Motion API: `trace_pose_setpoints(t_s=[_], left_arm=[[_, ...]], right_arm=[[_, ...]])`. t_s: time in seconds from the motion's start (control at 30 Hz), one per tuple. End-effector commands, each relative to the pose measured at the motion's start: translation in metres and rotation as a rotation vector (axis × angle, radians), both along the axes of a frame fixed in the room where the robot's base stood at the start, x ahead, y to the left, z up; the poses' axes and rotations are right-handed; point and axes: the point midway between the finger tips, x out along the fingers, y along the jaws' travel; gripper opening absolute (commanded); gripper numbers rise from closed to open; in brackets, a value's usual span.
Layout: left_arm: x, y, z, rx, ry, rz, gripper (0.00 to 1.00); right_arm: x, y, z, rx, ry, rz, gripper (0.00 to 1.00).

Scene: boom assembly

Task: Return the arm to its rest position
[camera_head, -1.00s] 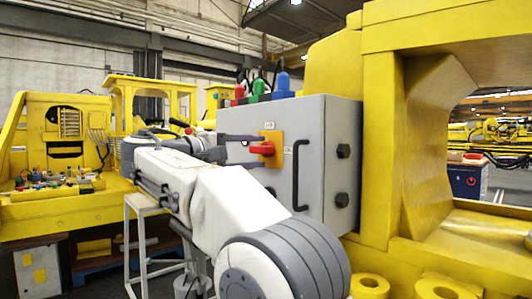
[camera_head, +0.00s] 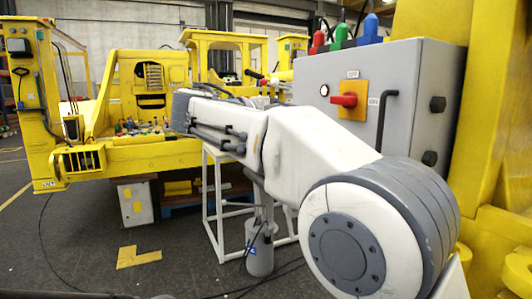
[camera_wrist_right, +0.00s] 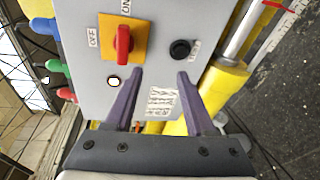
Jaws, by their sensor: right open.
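My right arm (camera_head: 310,150) reaches across the head view from the bottom right, in front of the grey control box (camera_head: 425,75). My right gripper (camera_wrist_right: 160,73) shows in the wrist view with its two purple fingers apart and nothing between them. It faces the box front and appears clear of the red rotary switch (camera_head: 344,100) on its yellow-orange plate. In the wrist view the switch (camera_wrist_right: 122,42) lies beyond the left fingertip, beside a black round knob (camera_wrist_right: 181,49). In the head view my gripper's fingers cannot be made out behind the arm. My left gripper is not in view.
Red, green and blue fittings (camera_head: 341,35) stand on the box top. A yellow machine (camera_head: 495,110) rises at the right. Open floor (camera_head: 80,245) lies at the lower left.

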Motion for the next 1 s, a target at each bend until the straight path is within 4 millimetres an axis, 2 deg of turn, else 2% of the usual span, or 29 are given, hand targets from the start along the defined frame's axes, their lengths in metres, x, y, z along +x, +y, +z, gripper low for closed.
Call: trace_pose_setpoints(t_s=[0.13, 0.27, 0.3, 0.37, 0.4, 0.5, 0.6, 0.7, 0.83, 1.0], left_arm=[[0.0, 0.0, 0.014, 0.0, 0.0, 0.0, 0.5], [0.0, 0.0, 0.023, 0.0, 0.0, 0.0, 0.5], [0.0, 0.0, 0.026, 0.0, 0.0, 0.0, 0.5], [0.0, 0.0, 0.03, 0.0, 0.0, 0.0, 0.5], [0.0, 0.0, 0.032, 0.0, 0.0, 0.0, 0.5], [0.0, 0.0, 0.038, 0.0, 0.0, 0.0, 0.5], [0.0, 0.0, 0.043, 0.0, 0.0, 0.0, 0.5], [0.0, 0.0, 0.047, 0.0, 0.0, 0.0, 0.5], [0.0, 0.0, 0.049, 0.0, 0.0, 0.0, 0.5], [0.0, 0.0, 0.049, 0.0, 0.0, 0.0, 0.5]], right_arm=[[-0.018, 0.017, -0.075, 0.197, 0.228, 0.175, 0.55], [-0.063, 0.035, -0.149, 0.416, 0.409, 0.27, 0.55], [-0.082, 0.041, -0.171, 0.492, 0.458, 0.286, 0.55], [-0.113, 0.049, -0.202, 0.606, 0.525, 0.299, 0.55], [-0.135, 0.054, -0.22, 0.684, 0.566, 0.298, 0.55], [-0.193, 0.065, -0.261, 0.882, 0.643, 0.269, 0.55], [-0.244, 0.073, -0.291, 1.055, 0.685, 0.209, 0.55], [-0.282, 0.077, -0.31, 1.184, 0.7, 0.146, 0.55], [-0.308, 0.08, -0.323, 1.28, 0.699, 0.086, 0.55], [-0.316, 0.08, -0.328, 1.309, 0.697, 0.063, 0.55]])
